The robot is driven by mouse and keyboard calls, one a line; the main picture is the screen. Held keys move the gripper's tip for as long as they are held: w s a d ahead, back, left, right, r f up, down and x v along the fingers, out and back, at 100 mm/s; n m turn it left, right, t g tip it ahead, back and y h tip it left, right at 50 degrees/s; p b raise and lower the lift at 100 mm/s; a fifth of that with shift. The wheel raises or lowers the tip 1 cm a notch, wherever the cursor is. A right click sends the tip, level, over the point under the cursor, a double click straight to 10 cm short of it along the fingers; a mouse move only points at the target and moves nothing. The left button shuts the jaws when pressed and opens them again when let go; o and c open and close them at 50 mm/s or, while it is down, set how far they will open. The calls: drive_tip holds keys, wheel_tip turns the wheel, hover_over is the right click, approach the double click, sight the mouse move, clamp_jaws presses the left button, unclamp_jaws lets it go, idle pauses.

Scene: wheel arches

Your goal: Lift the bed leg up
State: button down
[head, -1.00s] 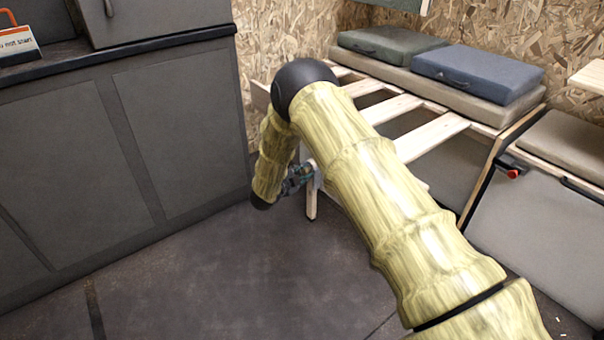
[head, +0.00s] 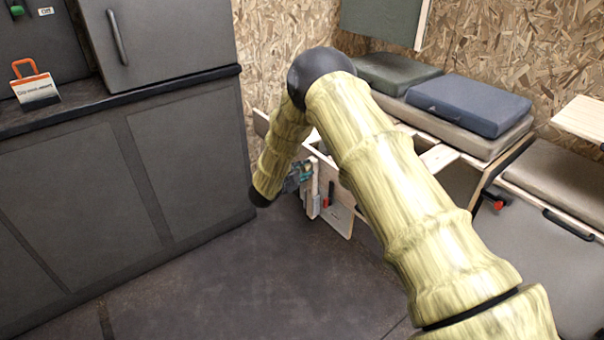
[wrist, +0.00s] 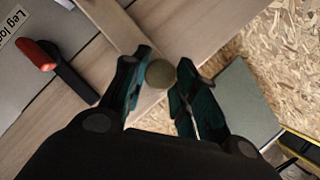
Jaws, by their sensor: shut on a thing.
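My gripper (head: 303,178) is at the end of the bed frame, partly hidden by my forearm. In the wrist view my gripper (wrist: 157,88) has its teal fingers on either side of a round olive knob (wrist: 160,73), holding it. The knob sits by a pale wooden bar, which looks like the bed leg (wrist: 112,28). In the head view the leg (head: 312,198) shows just below the gripper, beside a hanging wooden panel (head: 341,216). A red-tipped black lock handle (wrist: 40,56) lies next to a partly cut "Leg lo" label (wrist: 16,24).
Dark cabinets (head: 80,200) stand on the left. Cushions (head: 470,90) lie on the bench at the back right. A chipboard wall (head: 280,45) is behind. The dark floor (head: 240,280) in front is clear. My arm hides much of the bed frame.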

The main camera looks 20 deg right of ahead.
drive_tip(key=shift+r, duration=0.5)
drive_tip(key=shift+d, duration=0.1)
drive_tip(key=c, duration=1.1)
unclamp_jaws()
drive_tip(key=shift+r, duration=0.15)
drive_tip(key=shift+s+a, duration=0.2)
drive_tip(key=shift+a, duration=0.15)
drive_tip(key=v, duration=1.1)
drive_tip(key=shift+s, duration=0.2)
